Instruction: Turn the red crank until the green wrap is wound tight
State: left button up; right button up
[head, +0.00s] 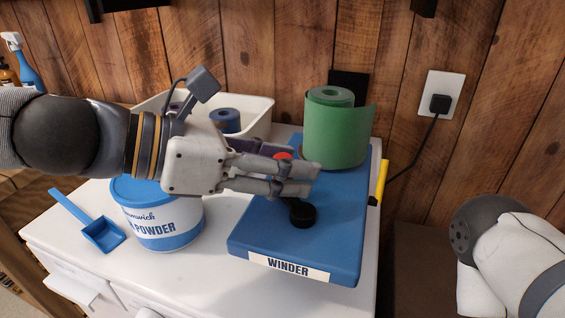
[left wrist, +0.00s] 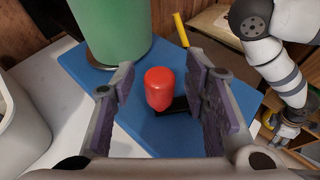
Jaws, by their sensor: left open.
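The blue winder (head: 335,225) lies on the white cabinet top, its label facing me. The green wrap (head: 336,130) stands upright as a roll at its back, with a loose outer flap on the right. The crank has a red knob (head: 283,156) and a black arm (head: 302,214). My left gripper (head: 312,180) is open over the winder and hides much of the crank in the head view. In the left wrist view the red knob (left wrist: 160,89) stands between the spread fingers, with gaps on both sides. My right gripper (left wrist: 284,132) is small at the right edge, its fingers unclear.
A blue-lidded powder tub (head: 160,222) and a blue scoop (head: 102,232) stand left of the winder. A white bin (head: 258,118) with rolls is behind my left gripper. A yellow-handled item (head: 382,180) lies by the winder's right edge. A wall outlet (head: 444,95) has a plugged cord.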

pick_arm(q)
jog(key=shift+r, duration=0.1)
grip_shut()
